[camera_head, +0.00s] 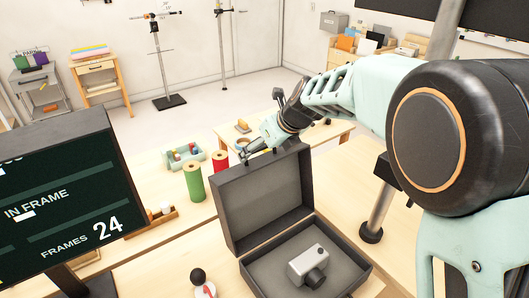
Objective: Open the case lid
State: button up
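The dark grey case (346,264) stands on the wooden table at the lower middle. Its lid (262,198) is raised roughly upright, its grey lining facing the camera. A light grey camera (309,262) with a dark lens lies in the case base. My arm reaches in from the right, and my gripper (250,152) is at the lid's top edge, towards its left corner, partly behind it. I cannot tell whether the fingers touch the lid or how far apart they are.
A green spool (193,182) and a red spool (220,162) stand left of the lid. A monitor (65,205) fills the left. A blue-green tray (184,157) with small items is behind the spools. A black-knobbed object (199,280) stands at the front.

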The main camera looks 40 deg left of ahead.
jog(key=shift+d+f, duration=0.15)
jog(key=shift+f, duration=0.05)
jog(key=shift+d+r, duration=0.1)
jog(key=v, duration=1.2)
